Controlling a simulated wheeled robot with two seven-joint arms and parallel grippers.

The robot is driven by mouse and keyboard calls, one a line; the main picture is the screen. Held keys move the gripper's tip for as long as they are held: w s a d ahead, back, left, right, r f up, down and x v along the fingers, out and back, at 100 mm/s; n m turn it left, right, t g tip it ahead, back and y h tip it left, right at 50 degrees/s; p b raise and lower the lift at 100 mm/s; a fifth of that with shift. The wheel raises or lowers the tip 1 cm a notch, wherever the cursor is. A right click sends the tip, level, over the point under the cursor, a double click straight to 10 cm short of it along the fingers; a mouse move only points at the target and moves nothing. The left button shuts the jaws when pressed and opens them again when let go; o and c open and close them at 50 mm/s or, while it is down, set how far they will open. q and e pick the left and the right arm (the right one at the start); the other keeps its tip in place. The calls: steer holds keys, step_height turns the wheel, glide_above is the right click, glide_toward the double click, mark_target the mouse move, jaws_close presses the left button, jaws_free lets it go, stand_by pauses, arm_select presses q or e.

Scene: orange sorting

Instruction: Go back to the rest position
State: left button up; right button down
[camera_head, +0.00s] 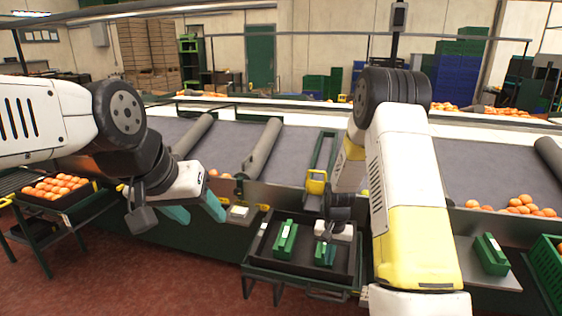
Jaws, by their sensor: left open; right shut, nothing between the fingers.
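My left arm comes in from the left, and its gripper (195,213) is open and empty, with teal fingers spread in front of the conveyor's side. My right arm reaches down in the middle, and its gripper (325,250) is shut with nothing in it, low over a black tray (260,259) on a green stand. A green carton (286,239) lies in that tray to the left of the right gripper. Another green carton (319,254) shows at the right fingers, partly hidden by them; I cannot tell whether they touch it.
A black crate of oranges (71,202) stands on a stand at the left. Grey conveyor belts (310,150) run behind, with loose oranges (520,204) at the right. A green carton (491,252) lies on a grey shelf, next to a green crate (547,262).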

steer(key=s+a+r+n+t+y, duration=0.1)
steer(key=s+r, duration=0.3)
steer(key=r, duration=0.8)
steer(key=s+r+n+t, duration=0.15)
steer(key=s+r, duration=0.25)
steer(key=r, duration=0.9)
steer(key=s+r+t, duration=0.1)
steer(key=s+r, duration=0.3)
steer(key=s, duration=0.4)
steer(key=s+r+n+t+y, duration=0.1)
steer(key=s+r+t, duration=0.1)
steer(key=s+r, duration=0.3)
steer(key=s+a, duration=0.1)
steer(key=s, duration=0.2)
steer(key=shift+s+r, duration=0.25)
steer(key=shift+s, duration=0.05)
